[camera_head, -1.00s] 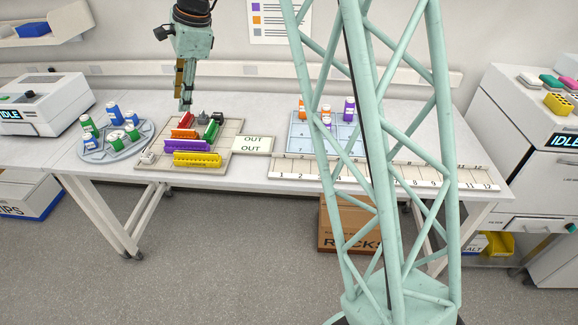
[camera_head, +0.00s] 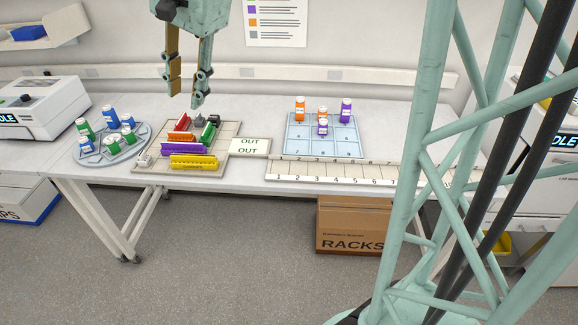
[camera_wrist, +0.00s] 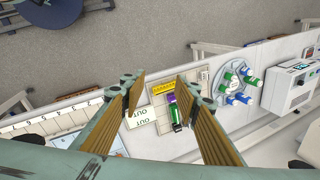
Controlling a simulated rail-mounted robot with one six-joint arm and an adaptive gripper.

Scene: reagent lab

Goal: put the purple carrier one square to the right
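The purple carrier (camera_head: 180,148) lies lengthwise across a tan gridded board (camera_head: 229,132) on the bench. It sits between an orange carrier (camera_head: 182,137) behind it and a yellow carrier (camera_head: 194,161) in front. My gripper (camera_head: 186,97) hangs in the air above the back part of the board, fingers apart and empty. In the wrist view the open gripper (camera_wrist: 158,84) points down toward the board; the purple carrier (camera_wrist: 172,98) shows partly between the fingers, beside the yellow carrier (camera_wrist: 163,88).
A red carrier (camera_head: 182,122), a green carrier (camera_head: 210,131), a grey piece (camera_head: 200,119) and a white piece (camera_head: 144,160) share the board. Its right edge looks bare, beside an OUT card (camera_head: 250,147). A round vial tray (camera_head: 138,141) stands left, a blue grid (camera_head: 340,148) right.

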